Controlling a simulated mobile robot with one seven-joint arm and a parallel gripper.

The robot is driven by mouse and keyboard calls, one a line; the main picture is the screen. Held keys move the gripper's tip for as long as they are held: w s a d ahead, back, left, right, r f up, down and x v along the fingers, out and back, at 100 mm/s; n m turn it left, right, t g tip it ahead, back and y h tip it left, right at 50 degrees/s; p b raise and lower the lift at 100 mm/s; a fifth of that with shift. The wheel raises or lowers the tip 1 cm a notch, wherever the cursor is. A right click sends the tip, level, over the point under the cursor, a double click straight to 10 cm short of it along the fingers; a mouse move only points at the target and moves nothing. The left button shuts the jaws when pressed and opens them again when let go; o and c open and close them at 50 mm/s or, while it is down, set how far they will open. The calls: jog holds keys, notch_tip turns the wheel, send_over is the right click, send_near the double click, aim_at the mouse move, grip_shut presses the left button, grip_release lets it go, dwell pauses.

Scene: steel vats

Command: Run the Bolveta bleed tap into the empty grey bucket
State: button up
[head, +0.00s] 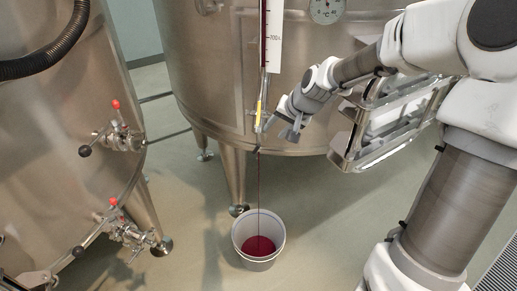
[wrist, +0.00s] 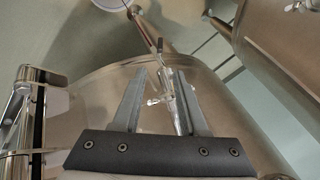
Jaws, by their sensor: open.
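The grey bucket (head: 237,237) stands on the floor below the middle vat, with dark red liquid (head: 259,245) in its bottom. A thin dark red stream (head: 259,190) falls into it from a small tap with a yellow part (head: 259,113) on the vat's front. My gripper (head: 279,124) is just right of this tap. In the wrist view, my gripper (wrist: 163,78) has its fingers spread, with the metal tap (wrist: 165,90) showing between them. I cannot tell whether they touch it. A piece of the bucket (wrist: 108,5) shows at the top edge. No Bolveta label is readable.
The middle vat (head: 205,75) carries a sight tube with red liquid (head: 264,30), a scale (head: 275,40) and a dial (head: 326,10). A left vat (head: 50,130) has two red-knobbed valves (head: 120,135). A vat leg (head: 233,175) stands behind the bucket. Floor right of the bucket is clear.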

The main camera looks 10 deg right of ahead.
aim_at(259, 145)
jog(key=b+x, duration=0.4)
jog(key=x, duration=1.1)
jog(key=shift+w+f, duration=0.1)
grip_shut()
